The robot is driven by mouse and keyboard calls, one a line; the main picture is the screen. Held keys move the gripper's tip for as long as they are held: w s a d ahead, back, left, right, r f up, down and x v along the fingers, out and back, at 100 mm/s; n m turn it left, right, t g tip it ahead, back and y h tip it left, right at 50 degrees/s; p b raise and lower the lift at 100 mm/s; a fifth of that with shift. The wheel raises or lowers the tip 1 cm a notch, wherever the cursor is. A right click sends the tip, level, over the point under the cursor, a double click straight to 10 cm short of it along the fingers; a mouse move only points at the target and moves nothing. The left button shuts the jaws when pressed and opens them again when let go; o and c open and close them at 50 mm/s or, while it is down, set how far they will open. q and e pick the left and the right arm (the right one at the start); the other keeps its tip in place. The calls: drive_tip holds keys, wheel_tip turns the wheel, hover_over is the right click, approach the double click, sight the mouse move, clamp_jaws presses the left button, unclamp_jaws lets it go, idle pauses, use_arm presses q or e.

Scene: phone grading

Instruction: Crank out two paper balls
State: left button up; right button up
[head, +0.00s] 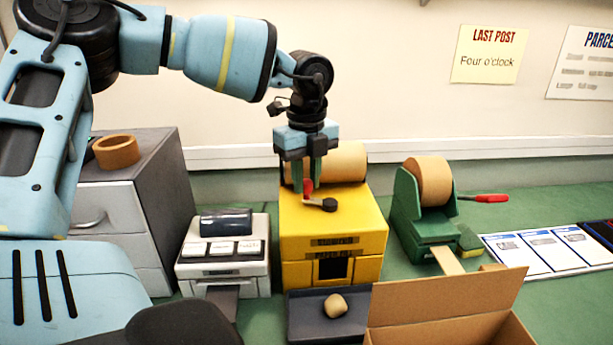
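The yellow paper machine (362,228) stands on the green worktop in the middle, with a brown paper roll (345,162) at its back. A crank on its top has a dark hub (329,205) and a red knob (307,187). My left gripper (307,184) points straight down over the machine, its green fingers on either side of the red knob and seemingly closed on it. One crumpled tan paper ball (335,306) lies in the dark tray (302,325) below the machine's front opening (333,269). My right gripper is not in view.
A white label printer (222,262) and grey drawers (135,205) stand to the left. A green tape dispenser (418,225) with a red handle stands to the right. An open cardboard box (445,305) is at the front right, beside the tray. Printed cards (548,248) lie far right.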

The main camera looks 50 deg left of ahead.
use_arm(q)
clamp_jaws()
drive_tip(key=shift+w+a+f+m+b, duration=0.1)
drive_tip(key=shift+w+a+m+b, duration=0.2)
drive_tip(key=shift+m+b, duration=0.45)
drive_tip(key=shift+w+m+b, duration=0.3)
drive_tip(key=shift+m+b, duration=0.3)
drive_tip(key=shift+m, duration=0.05)
drive_tip(key=m+b, duration=0.1)
drive_tip(key=w+m+b, duration=0.1)
drive_tip(key=m, duration=0.1)
drive_tip(key=shift+w+a+m, duration=0.15)
drive_tip(key=shift+m, duration=0.15)
drive_tip(key=shift+w+m, duration=0.25)
drive_tip(key=shift+m, duration=0.35)
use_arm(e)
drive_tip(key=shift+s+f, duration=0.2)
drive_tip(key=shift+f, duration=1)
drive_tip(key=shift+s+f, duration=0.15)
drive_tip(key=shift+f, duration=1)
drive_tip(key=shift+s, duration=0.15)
use_arm(q)
drive_tip(key=o, duration=0.9)
unclamp_jaws()
drive_tip(key=shift+c, duration=0.2)
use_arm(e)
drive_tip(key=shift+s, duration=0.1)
